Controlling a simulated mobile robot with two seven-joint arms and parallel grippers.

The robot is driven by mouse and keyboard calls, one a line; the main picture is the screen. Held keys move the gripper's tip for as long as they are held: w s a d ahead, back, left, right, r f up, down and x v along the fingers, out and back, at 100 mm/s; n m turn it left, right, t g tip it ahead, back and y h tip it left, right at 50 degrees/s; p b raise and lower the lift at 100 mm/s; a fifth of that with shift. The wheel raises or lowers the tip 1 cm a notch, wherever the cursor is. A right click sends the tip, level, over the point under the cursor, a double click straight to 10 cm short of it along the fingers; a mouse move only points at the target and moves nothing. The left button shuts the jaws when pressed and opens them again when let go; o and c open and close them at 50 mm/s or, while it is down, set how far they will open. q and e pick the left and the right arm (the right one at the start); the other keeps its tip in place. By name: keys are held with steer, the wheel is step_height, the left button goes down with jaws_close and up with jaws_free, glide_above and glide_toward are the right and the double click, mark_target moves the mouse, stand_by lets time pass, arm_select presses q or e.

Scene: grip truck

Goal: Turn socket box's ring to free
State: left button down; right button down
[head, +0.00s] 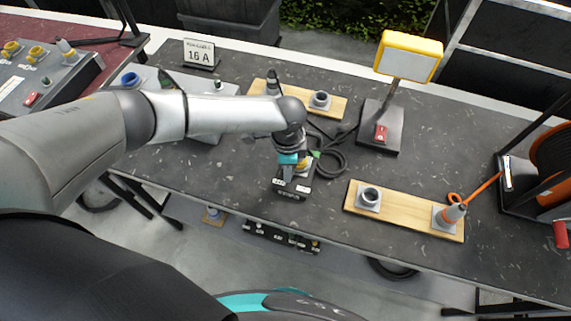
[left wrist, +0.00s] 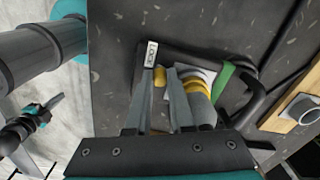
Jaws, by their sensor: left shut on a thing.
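The socket box (head: 290,188) is a small black box near the table's front edge, under my left gripper (head: 297,172) in the head view. In the left wrist view the box shows a white label reading LOCK (left wrist: 150,54), a small yellow part (left wrist: 160,76) and a grey plug with a yellow ring (left wrist: 197,86). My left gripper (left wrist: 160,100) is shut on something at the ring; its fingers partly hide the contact. What seems to be my right gripper (left wrist: 45,110) is small at the left of the left wrist view, over the floor; its jaws are unclear.
A cable (head: 330,158) curls behind the box. A wooden board (head: 405,208) with sockets lies to the right, another (head: 338,107) behind. A yellow lamp (head: 408,57), a 16 A sign (head: 200,53) and an orange reel (head: 555,165) stand around.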

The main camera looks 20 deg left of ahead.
mark_target(301, 182)
arm_select(q)
steer(key=shift+s+d+r+n+p, duration=0.2)
steer(key=shift+d+n+p, duration=0.15)
steer(key=shift+n+p, duration=0.45)
steer(key=d+n+p, duration=0.1)
steer(key=n, duration=0.1)
steer(key=shift+d+n+p, duration=0.15)
steer(key=shift+n+p, duration=0.15)
steer(key=shift+p, duration=0.1)
steer(key=n, duration=0.1)
steer(key=d+n+p, duration=0.1)
steer(key=n, duration=0.1)
steer(key=shift+d+f, duration=0.1)
steer(key=shift+f, duration=0.05)
steer(key=shift+w+d+n+p, duration=0.25)
steer(key=shift+n+p, duration=0.2)
steer(key=shift+n, duration=0.15)
steer(key=c, duration=1.1)
jaws_free()
steer(key=shift+o, duration=0.2)
